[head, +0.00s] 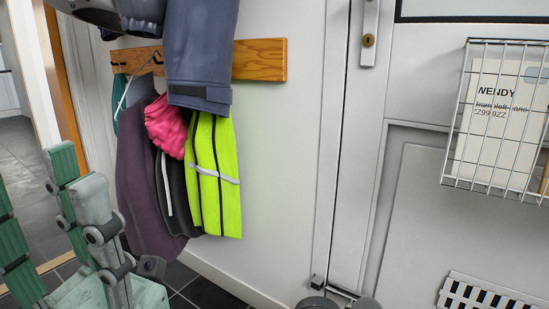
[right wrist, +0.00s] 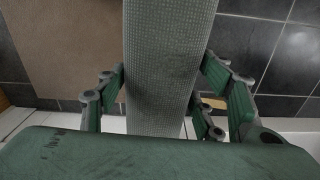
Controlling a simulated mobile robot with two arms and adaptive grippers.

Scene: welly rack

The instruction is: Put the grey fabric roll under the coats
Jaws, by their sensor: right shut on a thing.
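The grey fabric roll (right wrist: 165,50) shows in the right wrist view as a textured grey length running up the picture. My right gripper (right wrist: 167,82) is shut on it, with green finger pads against both sides. The roll's ends are out of view or hidden. In the head view I do not see the roll. The coats hang on the wall: a purple coat (head: 140,185), a yellow hi-vis garment (head: 222,180), a pink item (head: 167,127) and a blue coat (head: 200,45). My left gripper (head: 33,190) is open and empty at the lower left, left of the coats.
A wooden hook rail (head: 262,60) carries the coats. A white door (head: 425,225) with a wire letter basket (head: 497,125) stands at the right. Dark floor tiles (head: 207,293) show below the coats. A brown mat (right wrist: 60,45) lies beside tiles in the right wrist view.

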